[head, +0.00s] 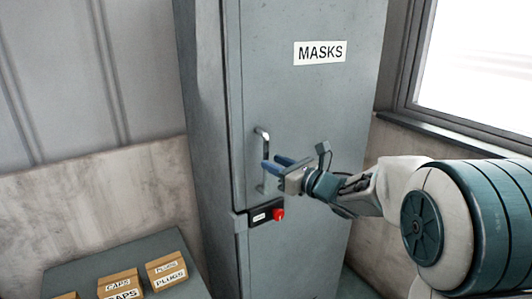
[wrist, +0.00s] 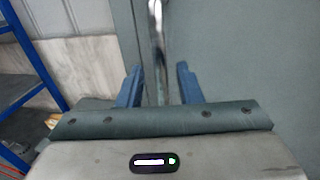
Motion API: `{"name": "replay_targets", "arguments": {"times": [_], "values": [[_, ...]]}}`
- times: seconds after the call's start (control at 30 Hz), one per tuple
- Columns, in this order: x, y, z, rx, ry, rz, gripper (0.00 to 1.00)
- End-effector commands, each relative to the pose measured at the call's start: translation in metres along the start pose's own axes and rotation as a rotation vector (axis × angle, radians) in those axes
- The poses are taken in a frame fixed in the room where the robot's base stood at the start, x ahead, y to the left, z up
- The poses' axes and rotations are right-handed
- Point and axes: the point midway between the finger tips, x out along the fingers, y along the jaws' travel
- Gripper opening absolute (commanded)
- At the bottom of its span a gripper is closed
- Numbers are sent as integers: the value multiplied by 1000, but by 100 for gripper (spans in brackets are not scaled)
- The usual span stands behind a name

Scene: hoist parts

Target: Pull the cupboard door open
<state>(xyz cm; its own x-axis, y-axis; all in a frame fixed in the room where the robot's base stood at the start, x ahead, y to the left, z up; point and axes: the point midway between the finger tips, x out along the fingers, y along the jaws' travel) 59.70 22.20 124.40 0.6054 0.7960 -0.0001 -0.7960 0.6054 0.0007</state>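The cupboard door (head: 300,100) is grey, carries a MASKS label, and looks shut in the head view. Its upright metal bar handle (head: 263,142) is near the door's left edge; it also shows in the wrist view (wrist: 157,40). My gripper (head: 273,165) is at the handle's lower part. In the wrist view the two blue fingers (wrist: 160,85) stand apart, one on each side of the handle, with a gap to it on both sides. The lower end of the handle is partly hidden by the fingers in the head view.
A black latch plate with a red knob (head: 278,214) sits just below the handle. A low grey table (head: 60,277) with small boxes labelled CAPS and PLUGS (head: 167,270) stands at the lower left. A blue rack (wrist: 30,60) shows at the left in the wrist view. A window is at the right.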

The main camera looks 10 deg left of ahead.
Motion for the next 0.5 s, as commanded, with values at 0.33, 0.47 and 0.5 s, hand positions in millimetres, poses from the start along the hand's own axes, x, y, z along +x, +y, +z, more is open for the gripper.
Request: {"name": "replay_targets", "arguments": {"times": [0.33, 0.47, 0.5], "values": [[38, 0, 0, 0, 1, 0, 32], [40, 0, 0, 0, 0, -1, 32], [40, 0, 0, 0, 0, -1, 32]]}}
